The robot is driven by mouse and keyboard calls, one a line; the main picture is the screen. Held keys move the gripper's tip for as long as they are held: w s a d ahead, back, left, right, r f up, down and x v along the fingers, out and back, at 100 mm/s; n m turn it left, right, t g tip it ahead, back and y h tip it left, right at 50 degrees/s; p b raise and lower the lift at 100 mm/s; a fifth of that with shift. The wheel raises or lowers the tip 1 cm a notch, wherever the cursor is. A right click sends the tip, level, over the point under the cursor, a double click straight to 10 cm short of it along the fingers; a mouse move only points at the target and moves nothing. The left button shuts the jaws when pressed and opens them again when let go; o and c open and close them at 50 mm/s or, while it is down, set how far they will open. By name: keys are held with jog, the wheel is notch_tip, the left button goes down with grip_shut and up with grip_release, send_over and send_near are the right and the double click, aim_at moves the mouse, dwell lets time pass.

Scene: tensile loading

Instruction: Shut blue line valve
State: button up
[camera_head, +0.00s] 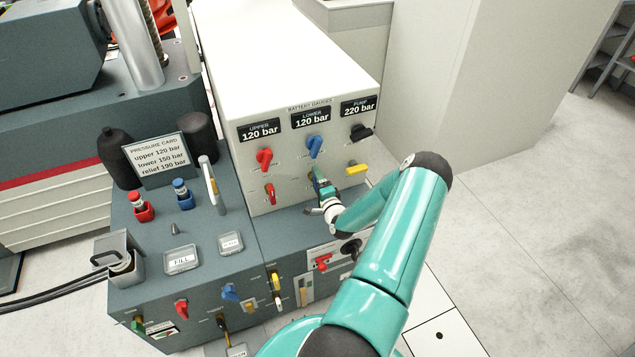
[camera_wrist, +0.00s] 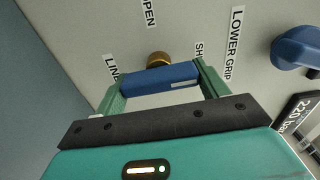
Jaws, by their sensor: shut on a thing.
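The blue line valve handle (camera_wrist: 160,77) is a short blue bar in front of a brass stem (camera_wrist: 158,59), on the pale panel. In the wrist view, it spans the gap between the two green fingers of my gripper (camera_wrist: 160,84), which is shut on it. Labels "LINE" (camera_wrist: 111,70), "OPEN" (camera_wrist: 149,12) and "SHUT" (camera_wrist: 200,50), partly covered, surround it. The bar's right end points towards "SHUT". In the head view, my gripper (camera_head: 320,183) is at the panel front below a blue lever (camera_head: 315,146), and mostly hides the valve.
The blue lever stands at the right of the wrist view (camera_wrist: 297,48), near "LOWER GRIP". Red levers (camera_head: 265,160) (camera_head: 270,194) are left of my gripper, a yellow handle (camera_head: 357,170) right, and a black one (camera_head: 362,132) upper right. A grey bench (camera_head: 200,255) lies left and below.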

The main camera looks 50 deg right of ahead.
jog(key=shift+s+m, duration=0.1)
jog(key=shift+m, duration=0.2)
jog(key=o, duration=1)
jog(key=shift+s+a, duration=0.1)
jog(key=v, duration=1.3)
jog(key=shift+s+a, duration=0.1)
jog(key=shift+s, duration=0.1)
